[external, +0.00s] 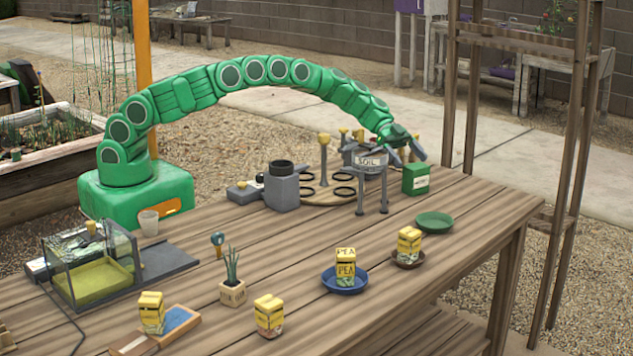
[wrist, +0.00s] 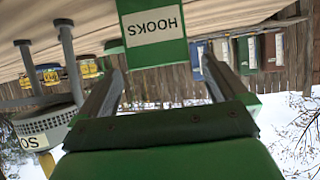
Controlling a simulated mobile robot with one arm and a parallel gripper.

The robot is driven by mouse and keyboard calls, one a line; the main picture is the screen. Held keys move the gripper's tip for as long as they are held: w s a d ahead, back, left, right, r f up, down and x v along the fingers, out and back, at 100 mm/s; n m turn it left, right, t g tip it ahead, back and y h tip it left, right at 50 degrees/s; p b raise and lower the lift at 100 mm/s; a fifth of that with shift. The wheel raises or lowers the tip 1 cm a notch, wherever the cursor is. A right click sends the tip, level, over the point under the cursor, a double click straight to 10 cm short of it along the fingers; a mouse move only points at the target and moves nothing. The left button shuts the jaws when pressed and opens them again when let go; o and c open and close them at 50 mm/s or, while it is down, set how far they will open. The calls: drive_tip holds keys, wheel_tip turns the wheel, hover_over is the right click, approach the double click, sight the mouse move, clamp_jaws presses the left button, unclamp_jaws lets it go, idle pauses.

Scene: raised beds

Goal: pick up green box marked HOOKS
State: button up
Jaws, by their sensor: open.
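The green box marked HOOKS (external: 416,179) stands upright on the wooden table near its far edge, beside the SOIL container. In the wrist view, which is upside down, the HOOKS box (wrist: 152,32) shows its white label just beyond the fingertips. In the wrist view my gripper (wrist: 162,72) is open and empty, one finger toward each side of the box, with gaps visible. I cannot tell how deep the box sits relative to the fingertips.
The grey SOIL container (external: 367,160) on a legged stand is close to the left of the box. A green plate (external: 434,222) lies in front of it. Yellow seed boxes, one on a blue plate (external: 345,280), stand nearer the front. The table edge is close behind.

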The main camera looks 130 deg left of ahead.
sight(415, 165)
drive_tip(key=shift+x, duration=2.4)
drive_tip(key=shift+r, duration=0.1)
drive_tip(key=shift+c, duration=0.3)
drive_tip(key=c, duration=1)
